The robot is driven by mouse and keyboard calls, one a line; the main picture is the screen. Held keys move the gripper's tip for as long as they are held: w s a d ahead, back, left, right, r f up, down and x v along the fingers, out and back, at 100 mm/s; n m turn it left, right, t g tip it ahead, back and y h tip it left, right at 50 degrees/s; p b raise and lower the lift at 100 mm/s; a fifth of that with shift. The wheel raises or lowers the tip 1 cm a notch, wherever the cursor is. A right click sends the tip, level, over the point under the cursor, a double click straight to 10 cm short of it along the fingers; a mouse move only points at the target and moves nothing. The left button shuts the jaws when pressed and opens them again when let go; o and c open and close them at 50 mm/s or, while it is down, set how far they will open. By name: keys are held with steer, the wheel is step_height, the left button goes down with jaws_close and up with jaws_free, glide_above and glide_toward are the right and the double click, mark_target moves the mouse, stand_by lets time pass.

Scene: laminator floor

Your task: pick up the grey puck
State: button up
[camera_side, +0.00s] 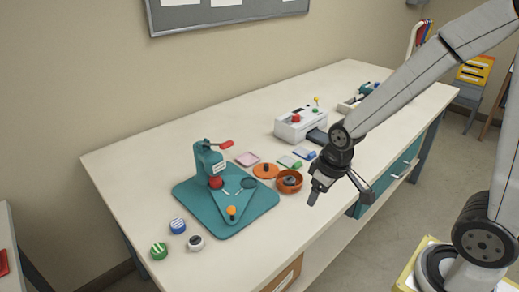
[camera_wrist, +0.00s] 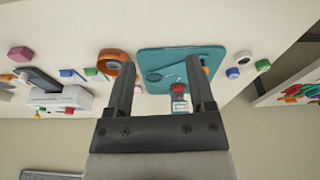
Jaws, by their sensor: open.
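A second, pale grey-white puck with a dark top (camera_side: 195,243) stands on the bench near the front edge; I cannot tell which is the grey puck meant. In the wrist view the bowl (camera_wrist: 117,55) is left of the fingers and the pale puck (camera_wrist: 243,57) is to their right. My gripper (camera_side: 340,197) is open and empty, above and right of the bowl in the side view. Its spread fingers (camera_wrist: 160,62) show nothing between them.
The teal board (camera_side: 250,209) carries a press (camera_side: 206,160) with a red handle. A blue puck (camera_side: 177,225) and a green puck (camera_side: 159,251) stand by the pale one.

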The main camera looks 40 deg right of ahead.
steer(key=w+d+f+n, duration=0.1)
steer(key=w+d+n, duration=0.15)
steer(key=w, duration=0.35)
steer(key=w+d+f+n, duration=0.1)
steer(key=w+d+f, duration=0.1)
steer(key=w+d, duration=0.3)
steer(key=n+g+y, duration=0.1)
steer(key=n, duration=0.4)
glide_above(290, 179)
steer(key=f, duration=0.3)
steer(key=d+f, duration=0.1)
steer(key=f, duration=0.1)
steer(key=shift+s+f, duration=0.1)
steer(key=shift+s, duration=0.25)
steer(key=shift+f, duration=0.1)
steer(key=shift+w+a+f, duration=0.1)
steer(key=shift+f, duration=0.5)
steer(key=shift+w+a+f, duration=0.1)
steer(key=shift+f, duration=0.5)
steer(key=shift+f, duration=0.1)
steer(key=shift+w+a+f, duration=0.1)
steer(key=shift+a+f, duration=0.05)
steer(key=shift+f, duration=1.1)
steer(key=shift+w+a+f, duration=0.1)
steer(key=shift+a+f, duration=0.05)
steer(key=shift+f, duration=1.05)
steer(key=c, duration=0.9)
